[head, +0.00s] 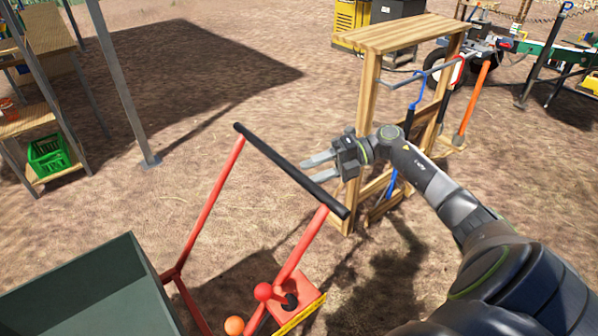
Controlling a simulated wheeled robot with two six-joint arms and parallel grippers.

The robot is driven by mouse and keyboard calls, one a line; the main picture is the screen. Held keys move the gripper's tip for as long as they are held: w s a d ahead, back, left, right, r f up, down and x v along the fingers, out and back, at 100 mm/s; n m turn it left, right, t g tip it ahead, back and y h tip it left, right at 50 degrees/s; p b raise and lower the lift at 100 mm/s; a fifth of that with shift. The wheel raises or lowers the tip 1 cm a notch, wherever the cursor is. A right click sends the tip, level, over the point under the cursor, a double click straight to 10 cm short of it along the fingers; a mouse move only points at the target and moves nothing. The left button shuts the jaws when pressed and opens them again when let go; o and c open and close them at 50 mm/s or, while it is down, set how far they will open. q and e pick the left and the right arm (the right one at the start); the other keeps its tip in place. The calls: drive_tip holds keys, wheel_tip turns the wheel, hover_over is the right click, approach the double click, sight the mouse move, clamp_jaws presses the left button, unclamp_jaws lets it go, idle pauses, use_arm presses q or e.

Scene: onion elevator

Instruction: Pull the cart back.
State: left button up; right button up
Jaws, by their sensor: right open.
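A cart with a red tube frame (211,205) and a black handle bar (285,166) stands in front of me. A dark green bin (100,285) at the lower left appears to be part of it; the rest of the cart is cut off by the picture's edge. My right gripper (312,168) is open, its fingers pointing left near the right half of the handle bar. I cannot tell whether the fingers touch the bar. My left gripper is not in view.
A wooden tool rack (370,110) with hanging tools stands just behind my right arm. A metal post (122,80) and a shelf with a green crate (48,155) are at the left. A yellow machine (351,24) stands at the back. Open dirt ground lies between.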

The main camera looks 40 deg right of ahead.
sight(304, 175)
drive_tip(key=shift+x, duration=2)
drive_tip(key=shift+c, duration=0.5)
clamp_jaws()
